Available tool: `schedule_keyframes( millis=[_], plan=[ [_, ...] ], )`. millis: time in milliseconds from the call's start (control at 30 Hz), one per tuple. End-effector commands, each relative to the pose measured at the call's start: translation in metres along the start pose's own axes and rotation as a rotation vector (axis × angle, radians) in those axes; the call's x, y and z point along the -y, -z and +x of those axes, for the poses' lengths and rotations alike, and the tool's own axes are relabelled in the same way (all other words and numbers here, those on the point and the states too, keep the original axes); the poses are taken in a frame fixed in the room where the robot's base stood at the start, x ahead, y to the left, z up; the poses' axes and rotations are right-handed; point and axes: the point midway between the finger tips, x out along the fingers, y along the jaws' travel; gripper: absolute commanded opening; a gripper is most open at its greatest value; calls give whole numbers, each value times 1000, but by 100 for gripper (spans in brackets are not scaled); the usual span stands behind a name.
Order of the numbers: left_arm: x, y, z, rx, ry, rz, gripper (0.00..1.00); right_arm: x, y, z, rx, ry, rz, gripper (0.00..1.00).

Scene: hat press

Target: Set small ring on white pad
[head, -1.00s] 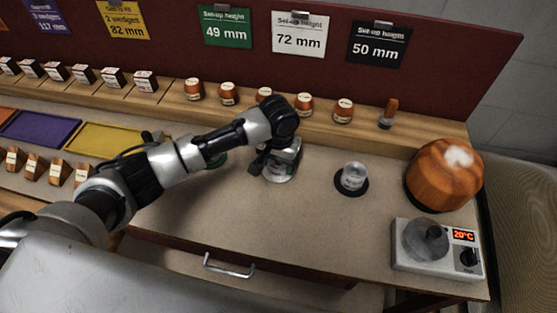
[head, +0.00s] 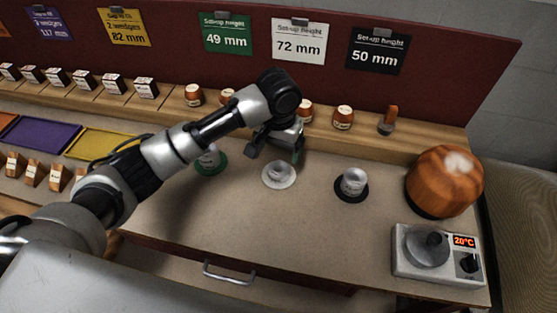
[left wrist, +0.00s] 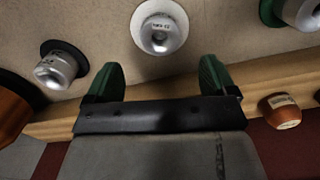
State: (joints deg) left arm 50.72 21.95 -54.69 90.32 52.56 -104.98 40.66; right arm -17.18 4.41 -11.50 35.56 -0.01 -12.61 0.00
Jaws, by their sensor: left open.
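A small silver ring (head: 280,171) with a pale label sits on the white pad (head: 279,184). In the left wrist view the ring (left wrist: 160,36) stands near the middle of the white pad (left wrist: 141,20), apart from the fingers. My left gripper (head: 277,149) is open and empty, just behind the ring toward the shelf. Its two green fingertips (left wrist: 160,76) show wide apart in the left wrist view, with nothing between them. My right gripper is not in view.
A silver ring on a black pad (head: 352,197) stands to the right, another on a green pad (head: 219,167) to the left. Several wooden blocks line the shelf behind. A wooden hat form (head: 444,180) and a heater (head: 436,254) stand at right. The front tabletop is clear.

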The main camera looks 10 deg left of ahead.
Motion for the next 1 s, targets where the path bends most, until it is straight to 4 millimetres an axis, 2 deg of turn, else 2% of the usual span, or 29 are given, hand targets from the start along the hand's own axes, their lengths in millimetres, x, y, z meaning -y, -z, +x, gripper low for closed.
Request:
schedule_keyframes(
  millis=[100,300,1000],
  plan=[
    [-1,0,-21,-2,-2,2,86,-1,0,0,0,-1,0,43],
    [0,0,-38,0,-1,0,86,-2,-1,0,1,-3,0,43],
    [0,0,-40,1,-1,0,86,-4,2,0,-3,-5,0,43]
  ],
)
